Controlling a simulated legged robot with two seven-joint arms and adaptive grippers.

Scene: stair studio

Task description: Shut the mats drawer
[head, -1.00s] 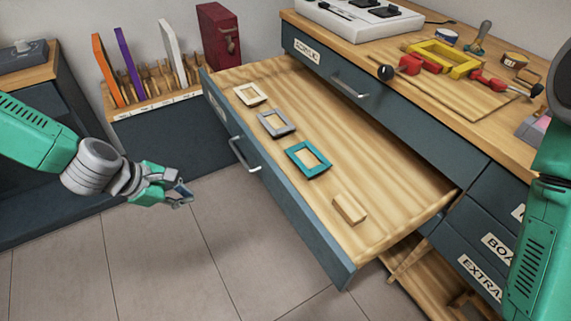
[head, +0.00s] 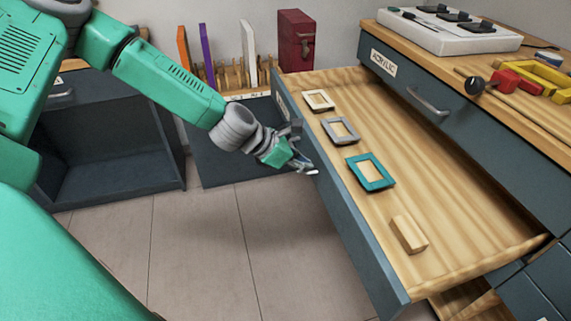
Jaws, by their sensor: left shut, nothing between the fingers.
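The mats drawer (head: 355,235) is pulled far out of the dark blue bench. Its wooden inside holds a cream frame (head: 319,100), a grey frame (head: 340,130), a teal frame (head: 370,173) and a small wooden block (head: 409,234). My left gripper (head: 309,170) is shut and empty at the outer side of the drawer front, near where the handle was visible. The gripper covers the handle, and I cannot tell whether it touches the front. My right gripper is not in view.
The acrylic drawer (head: 430,95) above is shut. The bench top holds a white device (head: 450,32) and red and yellow clamps. A rack with coloured panels (head: 207,58) and a red box (head: 296,40) stand behind. Tiled floor (head: 200,250) is clear before the drawer.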

